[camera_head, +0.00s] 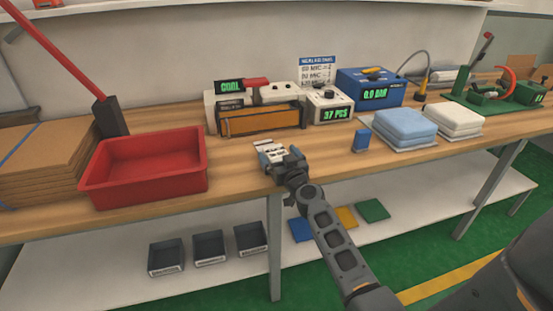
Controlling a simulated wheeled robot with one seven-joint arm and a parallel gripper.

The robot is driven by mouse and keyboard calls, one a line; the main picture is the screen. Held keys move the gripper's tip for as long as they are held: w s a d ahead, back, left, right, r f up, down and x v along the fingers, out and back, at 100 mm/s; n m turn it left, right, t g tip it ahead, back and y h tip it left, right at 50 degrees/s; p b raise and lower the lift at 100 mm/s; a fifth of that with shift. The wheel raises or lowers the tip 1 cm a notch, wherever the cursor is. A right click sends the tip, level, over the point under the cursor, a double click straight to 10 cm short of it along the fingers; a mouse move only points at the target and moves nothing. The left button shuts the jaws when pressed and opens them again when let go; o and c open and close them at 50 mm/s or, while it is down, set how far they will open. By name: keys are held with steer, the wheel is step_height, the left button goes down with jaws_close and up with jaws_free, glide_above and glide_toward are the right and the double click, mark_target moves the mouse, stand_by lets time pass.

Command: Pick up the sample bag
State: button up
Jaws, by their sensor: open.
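My gripper (280,155) is open above the wooden bench top, near its front edge and right of the red tray. A small flat whitish item (268,144) with a dark stripe shows just beyond the fingers, partly hidden by them. It may be the sample bag, but it is too small to be sure. I cannot tell whether the fingers touch it. Nothing is visibly held.
A red tray (96,184) and cardboard sheets (38,180) are at left. Behind my gripper stand a sealer-like machine (262,122) and a counter box (329,104). A small blue block (361,140) and folded blue pads (404,126) lie right. Bench between is clear.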

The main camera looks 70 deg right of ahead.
steer(key=c, duration=1.1)
steer(key=shift+o, duration=0.2)
